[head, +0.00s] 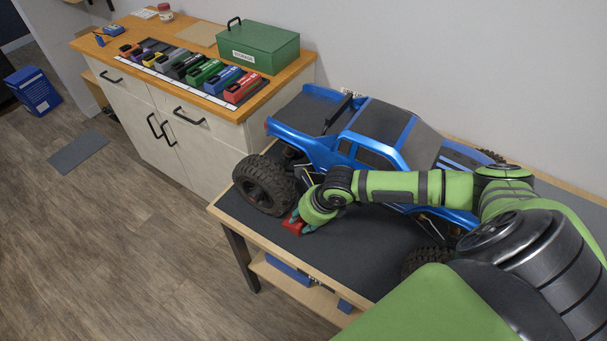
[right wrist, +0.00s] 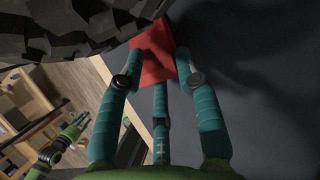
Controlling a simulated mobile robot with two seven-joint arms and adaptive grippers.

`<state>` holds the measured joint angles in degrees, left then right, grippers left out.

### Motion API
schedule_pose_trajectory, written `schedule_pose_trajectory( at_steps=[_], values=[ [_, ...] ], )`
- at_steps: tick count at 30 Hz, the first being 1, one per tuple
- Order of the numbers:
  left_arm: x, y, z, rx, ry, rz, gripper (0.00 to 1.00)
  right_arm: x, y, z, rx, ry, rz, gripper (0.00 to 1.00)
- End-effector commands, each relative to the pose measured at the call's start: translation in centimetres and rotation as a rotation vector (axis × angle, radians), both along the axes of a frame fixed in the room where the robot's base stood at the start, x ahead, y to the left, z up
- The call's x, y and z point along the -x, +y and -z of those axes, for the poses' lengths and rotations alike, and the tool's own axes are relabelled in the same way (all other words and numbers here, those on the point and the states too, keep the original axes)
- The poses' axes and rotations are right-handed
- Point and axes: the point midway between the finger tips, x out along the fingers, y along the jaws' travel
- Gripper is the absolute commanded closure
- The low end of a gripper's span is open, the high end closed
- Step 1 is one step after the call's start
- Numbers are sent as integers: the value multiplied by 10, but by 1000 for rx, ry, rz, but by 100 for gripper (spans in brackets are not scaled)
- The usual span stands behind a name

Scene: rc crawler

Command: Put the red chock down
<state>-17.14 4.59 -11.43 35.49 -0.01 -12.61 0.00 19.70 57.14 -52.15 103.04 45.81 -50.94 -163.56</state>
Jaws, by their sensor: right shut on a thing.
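The red chock (head: 292,225) is at the mat's front edge, beside the blue truck's (head: 370,135) near left wheel (head: 264,184). My right gripper (head: 301,222) is shut on it from above. In the right wrist view the red chock (right wrist: 154,50) sits between the teal fingers (right wrist: 158,78), close to the dark tire (right wrist: 75,30). I cannot tell whether the chock touches the mat or the tire. My left gripper (right wrist: 77,126) shows small at the left of the right wrist view, with its fingers apart and empty. It is not in the head view.
The truck stands on a dark mat (head: 350,250) on a wooden bench. My right arm reaches across in front of the truck. A cabinet (head: 180,125) at the back left carries a green box (head: 258,47) and a row of coloured chocks or blocks (head: 200,72).

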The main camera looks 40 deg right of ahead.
Motion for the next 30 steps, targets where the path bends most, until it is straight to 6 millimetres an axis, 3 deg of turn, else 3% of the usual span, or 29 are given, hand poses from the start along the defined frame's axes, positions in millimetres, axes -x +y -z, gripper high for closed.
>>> schedule_pose_trajectory(
  at_steps=[5,6,7,8,20,30],
  values=[
    [2,0,-1,0,2,0,60,0,0,0,1,-2,1,100],
    [2,0,0,0,2,0,60,0,0,1,2,-1,1,54],
    [2,0,-1,-1,2,1,60,0,0,1,2,-1,1,43],
    [2,0,-1,-1,2,1,60,0,0,1,2,-1,1,38],
    [1,0,0,0,2,1,60,1,-2,-4,2,-2,0,38],
    [1,0,4,0,1,1,60,23,-14,-62,6,-3,0,38]
  ],
)
